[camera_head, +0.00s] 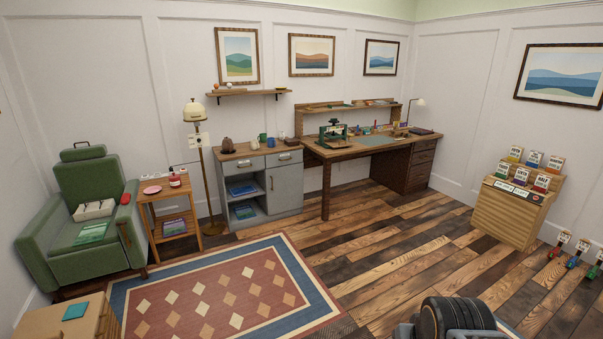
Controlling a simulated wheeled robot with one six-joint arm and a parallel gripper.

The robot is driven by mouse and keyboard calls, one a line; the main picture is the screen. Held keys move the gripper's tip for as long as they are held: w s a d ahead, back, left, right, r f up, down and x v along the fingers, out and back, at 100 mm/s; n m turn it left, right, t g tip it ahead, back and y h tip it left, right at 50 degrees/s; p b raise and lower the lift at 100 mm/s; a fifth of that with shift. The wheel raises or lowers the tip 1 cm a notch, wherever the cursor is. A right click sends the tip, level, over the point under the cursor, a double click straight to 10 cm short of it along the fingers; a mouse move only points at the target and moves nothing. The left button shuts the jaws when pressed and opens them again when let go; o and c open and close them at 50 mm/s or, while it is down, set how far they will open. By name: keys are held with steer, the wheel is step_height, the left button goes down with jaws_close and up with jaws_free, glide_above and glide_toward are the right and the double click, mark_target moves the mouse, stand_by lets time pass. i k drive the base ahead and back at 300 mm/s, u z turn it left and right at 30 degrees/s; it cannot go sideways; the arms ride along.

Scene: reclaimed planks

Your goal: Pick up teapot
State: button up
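No teapot shows clearly in the head view. A small dark brown rounded thing (227,145) stands at the left of the grey cabinet's wooden top (240,153). It may be the teapot, but it is too small to tell. A green mug (262,137) and a blue mug (271,142) stand to its right on the same top. My gripper is not in view. A dark ribbed part at the bottom right edge looks like my own arm, far from the cabinet.
A floor lamp (195,112) and a small side table (173,219) stand left of the cabinet, beside a green armchair (42,240). A wooden desk (345,152) adjoins its right. A patterned rug (225,298) and bare plank floor (395,240) lie in front, mostly clear.

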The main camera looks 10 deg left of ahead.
mark_target(227, 145)
steer(key=u, duration=0.25)
steer(key=i, duration=2.4)
steer(key=u, duration=0.75)
steer(key=i, duration=2.25)
steer(key=u, duration=0.95)
steer(key=i, duration=1.8)
steer(key=u, duration=0.4)
